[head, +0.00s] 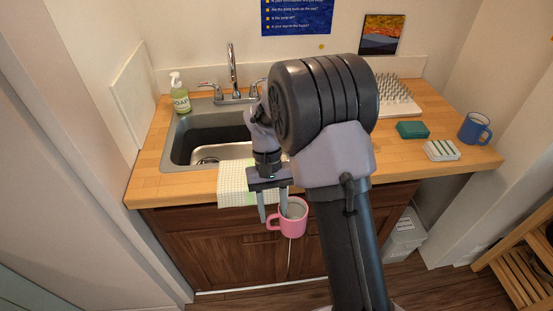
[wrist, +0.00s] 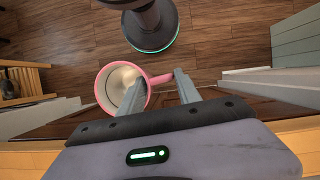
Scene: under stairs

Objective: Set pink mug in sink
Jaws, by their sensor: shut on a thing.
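The pink mug (head: 293,217) is upright in front of the counter's front edge, against the view of the dark cabinet doors. My gripper (head: 273,214) is shut on the mug on its handle side, pointing down. In the wrist view, the mug (wrist: 105,92) has its opening toward the camera. There one finger of my gripper (wrist: 160,84) overlaps the mug's opening and the other is by the handle's outer end. The grey metal sink (head: 172,145) is set in the counter, behind and left of the mug. My arm hides its right part. The visible basin looks empty.
A cloth (head: 232,185) hangs over the counter's front edge by the sink. A soap bottle (head: 180,95) and the faucet (head: 232,72) stand behind the basin. A blue mug (head: 474,128), green sponge (head: 412,129), white soap dish (head: 441,150) and drying rack (head: 402,98) sit on the right.

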